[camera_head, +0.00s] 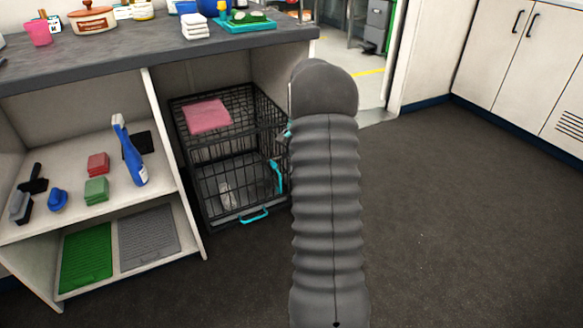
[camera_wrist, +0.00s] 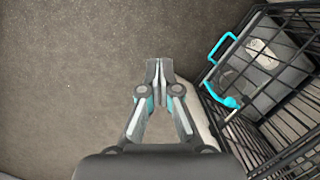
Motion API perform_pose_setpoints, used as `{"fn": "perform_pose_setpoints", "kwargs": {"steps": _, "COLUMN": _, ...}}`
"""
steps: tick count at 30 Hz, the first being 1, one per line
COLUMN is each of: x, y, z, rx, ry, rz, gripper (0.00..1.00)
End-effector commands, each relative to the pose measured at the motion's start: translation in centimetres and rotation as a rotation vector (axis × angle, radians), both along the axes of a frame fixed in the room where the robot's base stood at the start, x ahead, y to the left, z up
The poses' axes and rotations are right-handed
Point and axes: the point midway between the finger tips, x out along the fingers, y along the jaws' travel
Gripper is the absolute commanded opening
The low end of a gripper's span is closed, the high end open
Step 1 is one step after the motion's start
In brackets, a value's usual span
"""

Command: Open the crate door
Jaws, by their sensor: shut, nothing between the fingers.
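The black wire crate (camera_head: 232,150) stands on the floor under the counter, with teal fittings on its front. A curved teal handle (camera_head: 276,176) shows on the right of the front, and a teal loop (camera_head: 254,216) sticks out low. The front wire door (camera_head: 235,190) looks shut, but its edges are hard to make out. In the wrist view the crate (camera_wrist: 270,75) is at the right, with a teal loop (camera_wrist: 222,47) and a teal fitting (camera_wrist: 228,98). My gripper (camera_wrist: 157,62) is shut and empty over bare floor, left of these and apart from them. My arm mostly hides it in the head view.
A pink towel (camera_head: 207,116) lies on the crate. An open shelf (camera_head: 75,190) with brushes, a blue bottle (camera_head: 129,152) and mats stands to the left. The counter (camera_head: 150,55) overhangs the crate. The dark floor (camera_head: 450,220) at right is clear, up to white cabinets (camera_head: 510,50).

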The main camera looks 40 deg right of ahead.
Motion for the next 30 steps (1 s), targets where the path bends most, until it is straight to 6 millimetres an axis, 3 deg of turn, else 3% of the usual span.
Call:
{"fn": "perform_pose_setpoints", "kwargs": {"steps": 11, "x": -0.7, "y": 1.7, "z": -7.1, "rx": 0.003, "ry": 0.002, "rz": 0.001, "gripper": 0.00}}
{"fn": "perform_pose_setpoints", "kwargs": {"steps": 19, "x": -2.0, "y": 4.7, "z": -7.1, "rx": 0.002, "ry": 0.000, "rz": 0.002, "gripper": 0.00}}
{"fn": "perform_pose_setpoints", "kwargs": {"steps": 30, "x": -2.4, "y": 5.4, "z": -7.0, "rx": 0.001, "ry": -0.001, "rz": 0.001, "gripper": 0.00}}
